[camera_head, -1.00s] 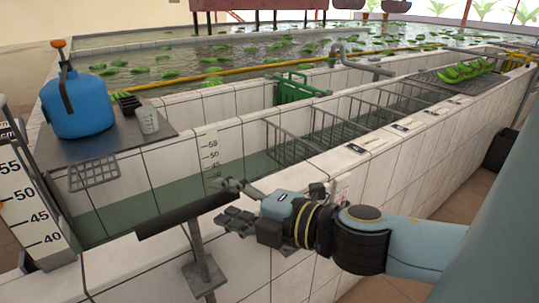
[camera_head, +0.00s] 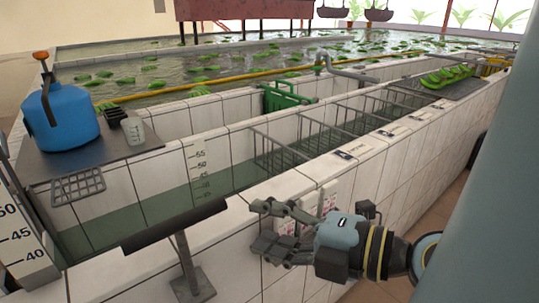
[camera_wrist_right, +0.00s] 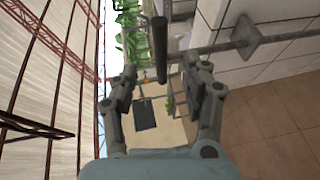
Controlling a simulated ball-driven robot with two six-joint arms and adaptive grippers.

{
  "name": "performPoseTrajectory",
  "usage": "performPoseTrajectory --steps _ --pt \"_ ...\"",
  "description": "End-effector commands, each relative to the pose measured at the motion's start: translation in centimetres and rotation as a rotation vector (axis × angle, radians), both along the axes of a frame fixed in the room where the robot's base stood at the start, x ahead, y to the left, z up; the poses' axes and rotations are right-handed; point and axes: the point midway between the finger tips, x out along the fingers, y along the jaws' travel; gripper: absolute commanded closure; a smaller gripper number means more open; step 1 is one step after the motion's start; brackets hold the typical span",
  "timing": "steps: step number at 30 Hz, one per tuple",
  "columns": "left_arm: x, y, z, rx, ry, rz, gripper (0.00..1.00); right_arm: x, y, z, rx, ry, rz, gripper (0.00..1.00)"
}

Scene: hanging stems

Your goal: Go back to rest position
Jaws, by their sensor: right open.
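My right gripper (camera_head: 268,228) is in front of the white tiled wall of the tank, at the lower middle of the head view. Its fingers point left and are spread apart, with nothing between them. In the right wrist view the two fingers of my right gripper (camera_wrist_right: 163,92) stand wide apart. A dark padded bar on a stand (camera_head: 172,226) is left of the gripper and apart from it in the head view; the bar also shows beyond the fingers in the wrist view (camera_wrist_right: 159,50). My left gripper is not in view.
The tiled tank (camera_head: 395,160) has wire dividers and water. A blue sprayer (camera_head: 62,115) and a clear beaker (camera_head: 133,130) stand on a grey shelf (camera_head: 95,158) at left. Green pods (camera_head: 447,75) lie on a rack at the far right. Open floor (camera_head: 377,291) shows at lower right.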

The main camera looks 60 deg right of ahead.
Motion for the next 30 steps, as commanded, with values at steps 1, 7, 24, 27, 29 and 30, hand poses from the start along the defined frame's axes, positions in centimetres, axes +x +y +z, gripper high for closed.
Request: performPoseTrajectory --steps 1,7,24,27,29,30 --pt "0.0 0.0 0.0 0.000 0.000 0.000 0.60 0.0 0.0 0.0 0.000 0.000 0.000 0.52" --pt "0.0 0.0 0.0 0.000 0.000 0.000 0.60 0.0 0.0 0.0 0.000 0.000 0.000 0.52" --pt "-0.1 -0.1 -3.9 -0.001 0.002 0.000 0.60 -2.4 -7.4 -21.2 0.176 0.314 -0.299 0.52" --pt "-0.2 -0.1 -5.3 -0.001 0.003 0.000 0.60 -4.5 -9.3 -29.2 0.273 0.435 -0.429 0.52" --pt "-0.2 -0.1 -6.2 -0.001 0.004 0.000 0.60 -6.2 -10.0 -34.0 0.338 0.510 -0.510 0.52" --pt "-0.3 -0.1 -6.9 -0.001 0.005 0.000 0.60 -7.4 -10.2 -37.2 0.385 0.559 -0.566 0.52"
